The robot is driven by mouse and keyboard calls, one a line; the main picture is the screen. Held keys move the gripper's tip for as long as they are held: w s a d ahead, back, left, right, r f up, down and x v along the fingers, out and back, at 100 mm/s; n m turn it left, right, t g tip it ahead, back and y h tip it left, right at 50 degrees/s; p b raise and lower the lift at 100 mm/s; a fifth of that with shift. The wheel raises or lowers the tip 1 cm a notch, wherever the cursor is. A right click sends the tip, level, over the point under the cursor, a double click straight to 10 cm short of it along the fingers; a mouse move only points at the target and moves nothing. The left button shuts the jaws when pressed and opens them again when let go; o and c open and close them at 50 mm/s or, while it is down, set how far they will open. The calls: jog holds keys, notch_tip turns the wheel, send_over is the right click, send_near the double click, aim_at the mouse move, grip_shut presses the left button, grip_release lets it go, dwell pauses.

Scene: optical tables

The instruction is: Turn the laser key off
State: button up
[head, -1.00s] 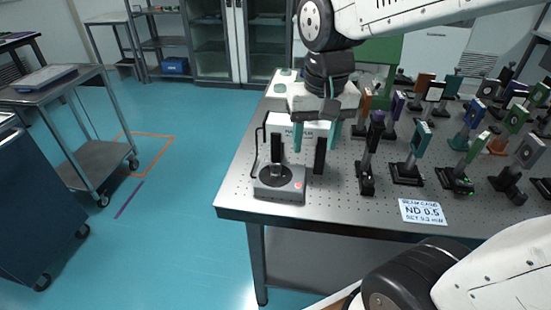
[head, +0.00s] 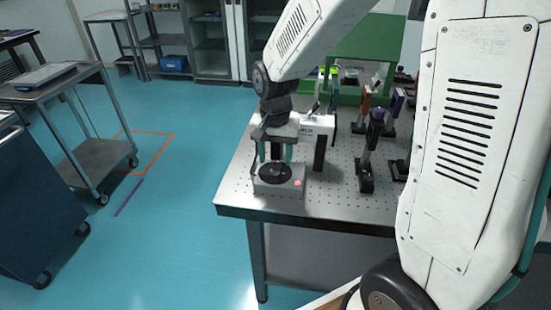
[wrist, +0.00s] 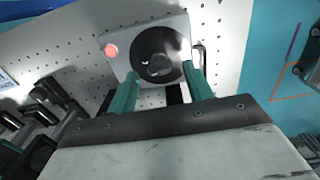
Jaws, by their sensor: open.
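The laser key box (head: 282,189) is a small grey box at the table's near left corner, with a round black dial and a red button (head: 298,183). In the wrist view the box (wrist: 120,66) shows its black dial (wrist: 150,40) with a dark raised key (wrist: 159,68) on it. My gripper (head: 275,160) points down above the dial. Its two teal fingers are open, and in the wrist view the gripper (wrist: 161,72) has one finger on each side of the key. I cannot tell whether either finger touches it.
The perforated optical table (head: 330,200) has bare room in front of the box. A white laser housing (head: 310,127) stands behind it. Dark post mounts (head: 366,165) stand to the right. Left of the table is open floor (head: 175,215) and a grey cart (head: 95,155).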

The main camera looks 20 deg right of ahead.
jog(key=shift+f, duration=0.8)
jog(key=c, duration=1)
